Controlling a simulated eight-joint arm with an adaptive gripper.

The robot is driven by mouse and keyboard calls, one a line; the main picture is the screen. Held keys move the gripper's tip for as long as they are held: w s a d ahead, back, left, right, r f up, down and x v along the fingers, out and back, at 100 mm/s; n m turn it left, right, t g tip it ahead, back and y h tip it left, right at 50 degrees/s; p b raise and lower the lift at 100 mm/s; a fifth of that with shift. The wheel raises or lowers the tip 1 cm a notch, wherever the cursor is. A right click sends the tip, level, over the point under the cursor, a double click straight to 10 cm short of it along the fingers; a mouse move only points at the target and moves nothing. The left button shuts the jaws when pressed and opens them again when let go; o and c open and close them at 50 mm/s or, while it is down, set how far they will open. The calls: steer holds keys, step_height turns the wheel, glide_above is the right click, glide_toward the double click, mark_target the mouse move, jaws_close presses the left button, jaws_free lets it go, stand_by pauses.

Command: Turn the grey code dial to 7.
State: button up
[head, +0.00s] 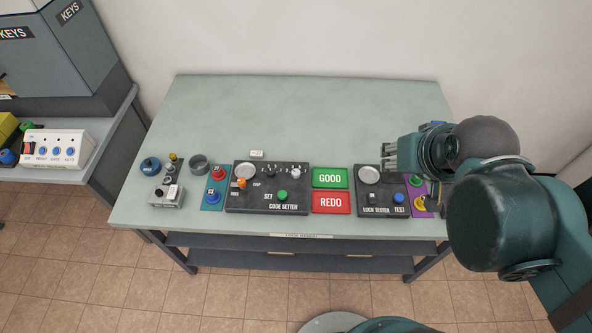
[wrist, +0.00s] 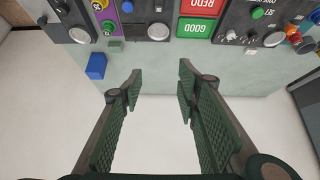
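The black code setter panel (head: 232,204) lies near the front of the table, left of centre. It carries a pale round disc (head: 245,171), an orange knob (head: 241,184), a green SET button (head: 282,195) and several small knobs along its top. Which of these is the grey code dial, and its setting, is too small to tell. The panel shows upside down at the top right of the wrist view (wrist: 232,22). My gripper (head: 386,157) is above the right part of the table, well right of the panel. In the wrist view its fingers (wrist: 158,78) are apart and empty.
Green GOOD (head: 330,178) and red REDO (head: 331,202) trays stand between the code setter and the lock tester (head: 382,206). A red button (head: 218,173) stands left of the code setter. The table's back (head: 300,110) is clear.

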steer(key=shift+w+a+n, duration=0.6)
steer(key=shift+w+a, duration=0.15)
steer(key=shift+w, duration=0.15)
steer(key=n+g+p, duration=0.4)
steer(key=n+g, duration=0.3)
steer(key=n, duration=0.5)
glide_above(296, 172)
steer(key=shift+f, duration=9.4)
steer(key=shift+f, duration=0.1)
steer(key=shift+f+b, duration=0.75)
steer(key=shift+f, duration=3)
steer(key=c, duration=0.9)
